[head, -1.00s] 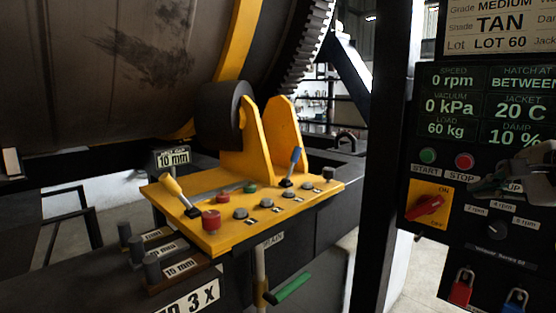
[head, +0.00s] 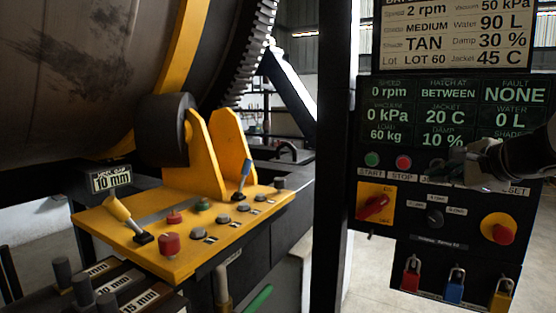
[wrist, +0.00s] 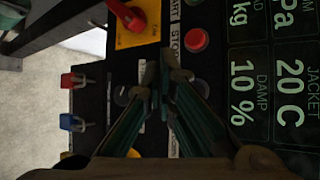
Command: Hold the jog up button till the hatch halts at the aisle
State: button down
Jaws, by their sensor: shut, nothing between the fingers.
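The black control panel (head: 380,255) stands at right in the head view. Its display (head: 450,110) reads hatch at BETWEEN, 0 rpm, fault NONE. My gripper (head: 438,172) is shut and empty, its fingertips at the button row just right of the red stop button (head: 403,162). In the wrist view my gripper (wrist: 158,78) points at the panel beside the red stop button (wrist: 197,40). I cannot tell if the tips touch a button. The big drum (head: 90,70) fills the upper left.
A green start button (head: 372,159), a red rotary switch (head: 374,207), a red emergency knob (head: 498,229) and padlocks (head: 453,288) are close by on the panel. A yellow console (head: 180,240) with levers and buttons is at left. A dark post (head: 333,150) stands between.

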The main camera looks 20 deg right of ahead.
jog(key=w+d, duration=0.4)
jog(key=d, duration=0.1)
jog(key=shift+w+d, duration=0.2)
jog(key=shift+w, duration=0.15)
dwell(1.3)
jog(key=shift+w+d, duration=0.25)
jog(key=shift+d, duration=0.05)
jog(key=shift+w+d, duration=0.3)
jog(key=shift+d, duration=0.05)
dwell(0.9)
jog(key=shift+s+a, duration=0.1)
dwell(2.8)
jog(key=shift+s+a+b, duration=0.3)
jog(key=shift+s+a, duration=0.15)
jog(key=shift+a, duration=0.15)
jog(key=shift+s+a, duration=1.65)
jog(key=shift+a, duration=0.25)
